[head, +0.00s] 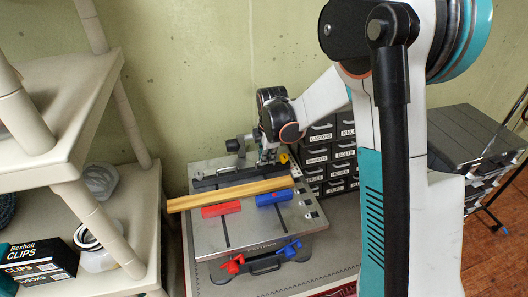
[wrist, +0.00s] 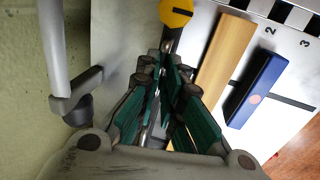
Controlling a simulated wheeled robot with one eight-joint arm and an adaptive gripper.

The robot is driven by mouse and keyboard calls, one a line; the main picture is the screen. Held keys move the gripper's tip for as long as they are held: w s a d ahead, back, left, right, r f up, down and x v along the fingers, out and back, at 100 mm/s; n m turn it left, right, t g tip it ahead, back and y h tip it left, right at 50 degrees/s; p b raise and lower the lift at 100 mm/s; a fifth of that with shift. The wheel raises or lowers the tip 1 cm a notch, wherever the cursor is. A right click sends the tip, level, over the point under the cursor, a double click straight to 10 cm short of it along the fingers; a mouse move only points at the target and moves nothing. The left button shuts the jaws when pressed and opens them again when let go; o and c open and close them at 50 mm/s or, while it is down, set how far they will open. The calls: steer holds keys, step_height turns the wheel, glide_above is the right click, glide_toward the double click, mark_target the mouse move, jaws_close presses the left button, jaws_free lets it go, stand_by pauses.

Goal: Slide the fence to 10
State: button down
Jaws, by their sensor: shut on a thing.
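The work plate (head: 260,235) is a flat metal board with dark slots and a black-and-white scale (head: 308,203) along its right edge. The fence (head: 215,182) looks like the dark bar across the back of the plate. A yellow round piece (wrist: 176,11) is at its scale end. My gripper (head: 266,157) is over the back of the plate, at the fence. In the wrist view my gripper (wrist: 163,65) is shut on a narrow dark part, seemingly the fence; the fingers hide much of it. The numbers 2 and 3 show on the scale (wrist: 297,17); 10 is not readable.
A wooden strip (head: 225,193) lies across the plate in front of the fence. Red (head: 221,210) and blue (head: 274,198) blocks lie beside it. Red (head: 232,265) and blue (head: 291,248) parts sit at the front edge. Labelled drawers (head: 335,155) stand at right, shelves (head: 75,130) at left.

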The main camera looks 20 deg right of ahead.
steer(key=shift+s, duration=1.45)
steer(key=c, duration=1.7)
jaws_free()
steer(key=shift+s, duration=0.15)
steer(key=shift+r, duration=0.1)
steer(key=r, duration=0.4)
steer(key=s+r, duration=0.1)
steer(key=r, duration=0.2)
steer(key=s+r, duration=0.1)
steer(key=r, duration=0.3)
steer(key=shift+r, duration=0.3)
